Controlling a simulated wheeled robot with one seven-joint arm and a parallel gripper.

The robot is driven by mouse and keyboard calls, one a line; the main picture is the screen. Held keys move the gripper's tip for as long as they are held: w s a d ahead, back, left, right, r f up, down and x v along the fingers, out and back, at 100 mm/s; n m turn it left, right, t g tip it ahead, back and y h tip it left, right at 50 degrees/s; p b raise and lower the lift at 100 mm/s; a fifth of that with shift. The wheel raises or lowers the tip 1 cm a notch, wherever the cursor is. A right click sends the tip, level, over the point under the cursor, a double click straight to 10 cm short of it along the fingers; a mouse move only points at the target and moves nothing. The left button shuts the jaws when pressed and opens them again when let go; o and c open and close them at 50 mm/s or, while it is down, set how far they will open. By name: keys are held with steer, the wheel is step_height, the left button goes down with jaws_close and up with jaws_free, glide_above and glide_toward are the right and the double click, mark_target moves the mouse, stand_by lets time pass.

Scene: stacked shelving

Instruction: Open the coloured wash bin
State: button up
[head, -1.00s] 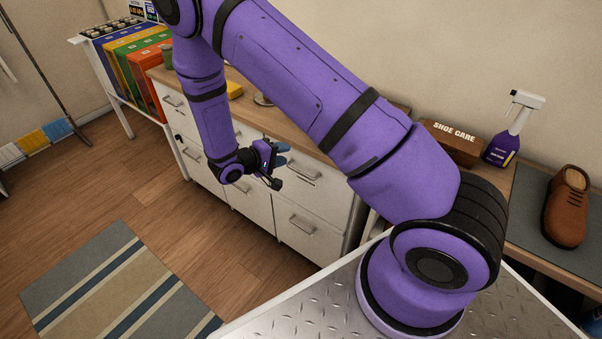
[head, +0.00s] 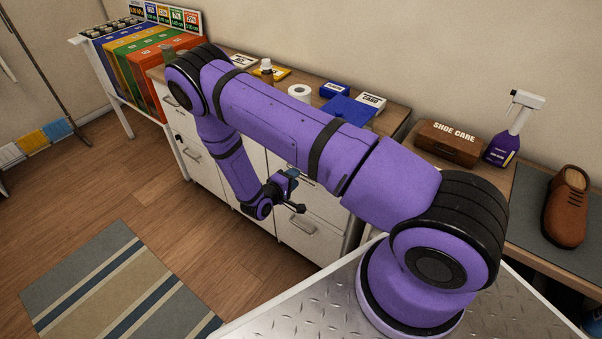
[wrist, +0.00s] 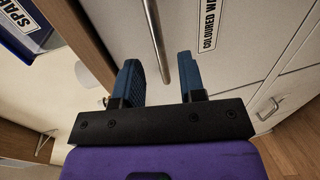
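The coloured wash bin is a white bin front (wrist: 183,20) in the wrist view, with a partly cut-off "COLOURED WA…" label (wrist: 209,24). Its metal bar handle (wrist: 157,45) runs up the picture. My gripper (wrist: 159,62) is open, with one blue finger on each side of the handle's line. No finger is seen touching the handle, and the depth between them is hard to judge. In the head view my gripper (head: 291,188) is in front of the cabinet's upper right bin (head: 325,204), hiding part of it. The bin looks shut.
The wooden counter (head: 392,118) above holds a white roll (head: 299,93), a blue tray (head: 350,107) and small boxes. A lower bin (head: 308,238) lies beneath. A shoe care box (head: 449,143), spray bottle (head: 507,132) and brown shoe (head: 566,207) stand right. Floor before the cabinet is clear.

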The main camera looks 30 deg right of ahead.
steer(key=shift+x, duration=2.35)
jaws_close()
